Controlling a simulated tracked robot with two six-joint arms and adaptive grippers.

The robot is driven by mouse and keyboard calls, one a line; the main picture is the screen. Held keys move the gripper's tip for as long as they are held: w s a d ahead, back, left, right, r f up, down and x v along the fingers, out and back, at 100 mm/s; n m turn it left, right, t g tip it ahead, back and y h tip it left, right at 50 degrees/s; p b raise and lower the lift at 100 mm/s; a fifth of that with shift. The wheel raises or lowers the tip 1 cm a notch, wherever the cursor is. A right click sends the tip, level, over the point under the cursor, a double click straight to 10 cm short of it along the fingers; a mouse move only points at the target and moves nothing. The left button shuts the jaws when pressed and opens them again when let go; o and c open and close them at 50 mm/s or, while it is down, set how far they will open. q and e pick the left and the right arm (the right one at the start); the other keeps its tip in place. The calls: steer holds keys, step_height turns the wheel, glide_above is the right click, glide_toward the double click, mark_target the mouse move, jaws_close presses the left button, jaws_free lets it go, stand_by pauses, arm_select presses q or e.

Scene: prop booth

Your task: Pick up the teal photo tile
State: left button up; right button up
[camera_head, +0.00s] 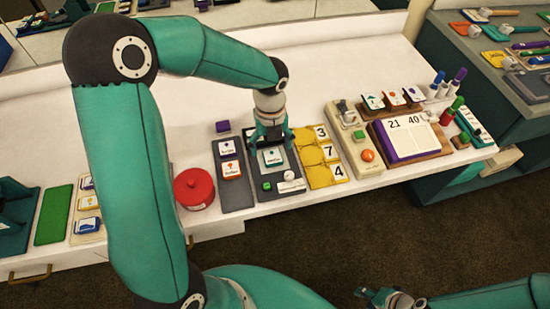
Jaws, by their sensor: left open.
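A white photo tile with a teal picture (273,158) lies on a dark grey tray (266,194) in the middle of the counter. My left gripper (272,147) points down right over this tile. Its fingers are spread, one to each side of the tile's far part, and it is open. I cannot tell whether the fingers touch the tile or the tray. The tile's far edge is partly hidden by the gripper. My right gripper (378,298) is low at the bottom edge, away from the counter. I cannot tell whether its fingers are open.
A green block (267,186) and a white ball (289,175) sit on the same tray. Left of it is a tray with purple and orange tiles (231,169), then a red round tin (194,189). Yellow number cards (319,155) lie close to the right.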

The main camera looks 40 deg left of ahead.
mark_target(273, 157)
arm_select(q)
steer(key=f, duration=0.4)
steer(key=shift+w+f, duration=0.25)
steer(key=c, duration=1.2)
steer(key=shift+r, duration=0.1)
